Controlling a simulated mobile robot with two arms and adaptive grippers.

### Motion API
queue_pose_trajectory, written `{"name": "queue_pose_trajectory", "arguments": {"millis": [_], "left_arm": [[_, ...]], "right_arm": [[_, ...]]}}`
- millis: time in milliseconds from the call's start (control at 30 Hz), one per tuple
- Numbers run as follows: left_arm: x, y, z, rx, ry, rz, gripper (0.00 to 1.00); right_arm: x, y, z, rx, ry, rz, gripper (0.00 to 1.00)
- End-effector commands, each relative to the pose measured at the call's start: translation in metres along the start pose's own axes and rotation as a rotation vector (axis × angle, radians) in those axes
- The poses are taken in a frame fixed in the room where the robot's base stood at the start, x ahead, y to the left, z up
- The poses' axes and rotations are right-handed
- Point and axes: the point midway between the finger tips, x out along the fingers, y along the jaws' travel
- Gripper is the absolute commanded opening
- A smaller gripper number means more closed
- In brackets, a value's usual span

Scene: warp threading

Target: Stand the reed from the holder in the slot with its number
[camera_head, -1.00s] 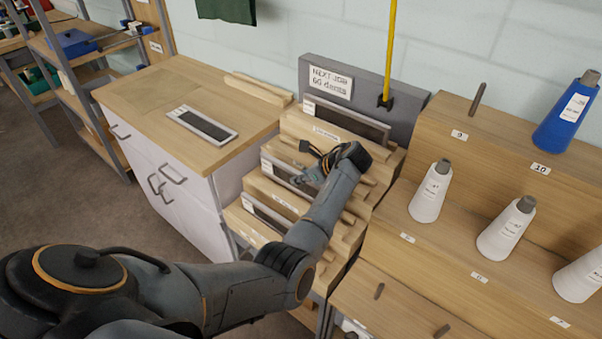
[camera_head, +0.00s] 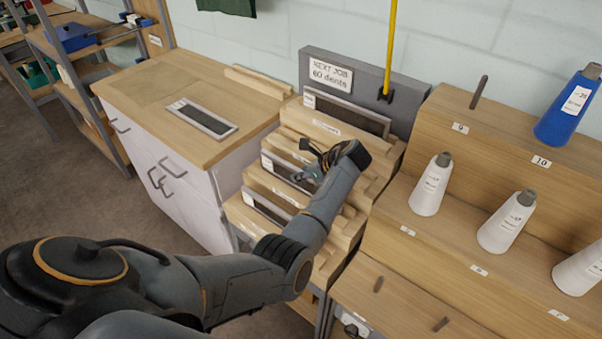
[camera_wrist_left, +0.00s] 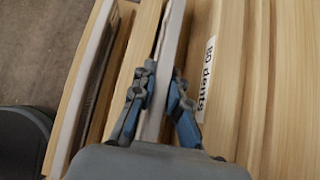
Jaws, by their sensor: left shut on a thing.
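A stepped wooden rack (camera_head: 349,205) holds reeds with pale frames and dark middles. My left gripper (camera_head: 312,172) is at the middle step, shut on a reed (camera_head: 280,168). In the left wrist view the fingers (camera_wrist_left: 160,95) close on both sides of this reed's pale edge (camera_wrist_left: 171,40). The reed is on edge along the step; its bottom is hidden, so I cannot tell how deep it sits. A label reading "80 dents" (camera_wrist_left: 206,75) is on the wood to its right. The card on the grey back board reads "NEXT JOB 60 dents" (camera_head: 330,76). My right gripper is not in view.
Other reeds stand at the rack's top (camera_head: 350,112) and lower step (camera_head: 262,208). Another reed (camera_head: 203,118) lies on the cabinet top (camera_head: 150,88). A yellow pole (camera_head: 391,45) rises behind the rack. Thread cones (camera_head: 431,185) stand on wooden steps at right.

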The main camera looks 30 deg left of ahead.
Motion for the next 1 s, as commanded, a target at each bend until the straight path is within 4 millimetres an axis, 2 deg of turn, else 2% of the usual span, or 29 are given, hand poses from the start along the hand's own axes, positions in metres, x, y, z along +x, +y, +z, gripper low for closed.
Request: {"name": "queue_pose_trajectory", "arguments": {"millis": [467, 500, 600, 867, 1000], "left_arm": [[0.0039, -0.0005, -0.0032, -0.001, -0.002, -0.001, 0.0], [0.0039, -0.0005, -0.0031, -0.001, -0.002, -0.001, 0.19], [0.004, -0.0004, -0.0033, -0.001, -0.002, -0.001, 0.39], [0.0053, 0.0008, -0.0057, 0.002, 0.002, 0.002, 0.41], [-0.0002, 0.0001, -0.0055, 0.001, 0.001, 0.0, 0.41]], "right_arm": [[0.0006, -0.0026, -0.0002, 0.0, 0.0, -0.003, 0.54], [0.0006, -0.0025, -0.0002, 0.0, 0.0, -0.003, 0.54], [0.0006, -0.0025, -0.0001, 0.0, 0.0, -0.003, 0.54], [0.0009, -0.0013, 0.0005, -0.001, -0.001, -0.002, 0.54], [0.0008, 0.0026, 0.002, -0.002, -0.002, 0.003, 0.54]]}}
